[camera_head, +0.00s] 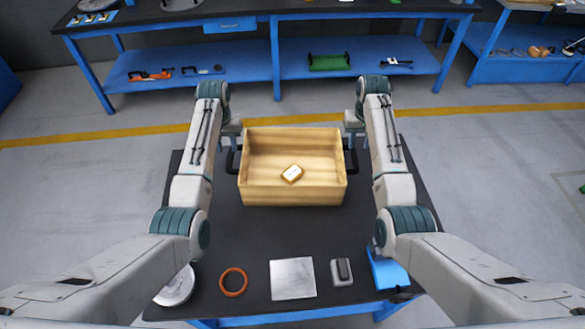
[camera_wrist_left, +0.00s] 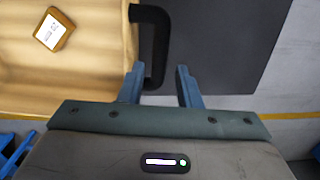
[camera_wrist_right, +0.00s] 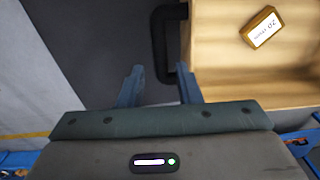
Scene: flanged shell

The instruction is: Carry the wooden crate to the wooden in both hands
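The open wooden crate (camera_head: 290,195) sits on the black table top with a small labelled brown block (camera_head: 292,174) inside. It has a black handle on its left side (camera_wrist_left: 163,40) and another on its right side (camera_wrist_right: 169,45). My left gripper (camera_wrist_left: 160,68) is open, with the left handle's near end between its fingers, closer to the finger on the crate side. My right gripper (camera_wrist_right: 160,68) is open at the right handle, which lies close to its crate-side finger. In the head view both grippers are partly hidden by my arms.
An orange ring (camera_head: 233,282), a metal plate (camera_head: 292,279), a grey device (camera_head: 341,272), a silver disc (camera_head: 176,288) and a blue item (camera_head: 386,268) lie along the near table edge. A blue workbench (camera_head: 247,60) with tools stands beyond a floor strip with a yellow line.

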